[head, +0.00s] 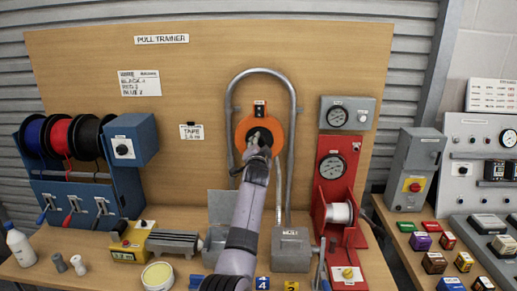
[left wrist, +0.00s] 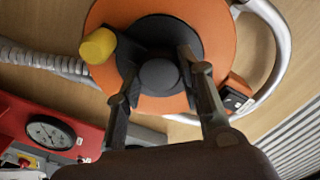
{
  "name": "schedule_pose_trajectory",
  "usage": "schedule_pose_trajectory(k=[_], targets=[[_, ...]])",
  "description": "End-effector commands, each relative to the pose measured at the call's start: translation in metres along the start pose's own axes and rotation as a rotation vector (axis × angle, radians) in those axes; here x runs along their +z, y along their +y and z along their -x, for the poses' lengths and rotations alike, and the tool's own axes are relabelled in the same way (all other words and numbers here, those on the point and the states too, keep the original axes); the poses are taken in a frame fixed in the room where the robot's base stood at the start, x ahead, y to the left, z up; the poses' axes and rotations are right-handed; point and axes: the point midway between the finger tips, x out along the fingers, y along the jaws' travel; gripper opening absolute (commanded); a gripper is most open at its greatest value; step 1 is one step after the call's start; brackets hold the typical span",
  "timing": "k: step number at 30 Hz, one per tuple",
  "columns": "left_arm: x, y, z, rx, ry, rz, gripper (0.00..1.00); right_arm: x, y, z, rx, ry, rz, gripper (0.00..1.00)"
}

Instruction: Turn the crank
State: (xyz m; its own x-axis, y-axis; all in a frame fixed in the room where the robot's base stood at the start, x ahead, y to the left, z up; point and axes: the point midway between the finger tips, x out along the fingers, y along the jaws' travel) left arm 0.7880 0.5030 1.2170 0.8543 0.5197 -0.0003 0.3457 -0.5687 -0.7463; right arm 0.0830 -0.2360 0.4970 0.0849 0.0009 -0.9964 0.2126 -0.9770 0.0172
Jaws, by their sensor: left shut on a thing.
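The orange round reel (head: 243,130) is mounted on the wooden board, inside a grey bent pipe. It also fills the upper middle of the left wrist view (left wrist: 225,45). Its crank has a black centre with a round dark hub (left wrist: 160,75) and a yellow knob (left wrist: 97,45) off to the left side. My left gripper (head: 260,143) is at the reel's front, its arm rising from below. In the left wrist view its two fingers (left wrist: 158,62) close around the dark hub, one on each side. The yellow knob stands outside the fingers. My right gripper is not in view.
A grey pipe (head: 293,110) arches around the reel. A red stand with a gauge (head: 331,167) is at right, a blue spool rack (head: 60,200) at left. Grey boxes (head: 292,250) and a yellow tool (head: 130,240) sit on the bench below.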

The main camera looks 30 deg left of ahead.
Motion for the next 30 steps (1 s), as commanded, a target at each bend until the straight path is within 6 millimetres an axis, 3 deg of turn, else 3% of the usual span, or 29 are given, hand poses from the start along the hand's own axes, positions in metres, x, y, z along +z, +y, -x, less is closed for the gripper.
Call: schedule_pose_trajectory(k=[4, 15, 30], targets=[[-0.001, -0.001, 0.000, -0.001, 0.002, -0.142, 0.00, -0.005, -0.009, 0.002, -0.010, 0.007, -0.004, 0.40], [-0.001, 0.001, 0.000, 0.000, 0.001, -0.416, 0.00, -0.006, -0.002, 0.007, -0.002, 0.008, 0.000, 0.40], [0.000, 0.003, 0.000, 0.001, 0.002, -0.546, 0.00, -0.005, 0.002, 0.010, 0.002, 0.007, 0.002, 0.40]])
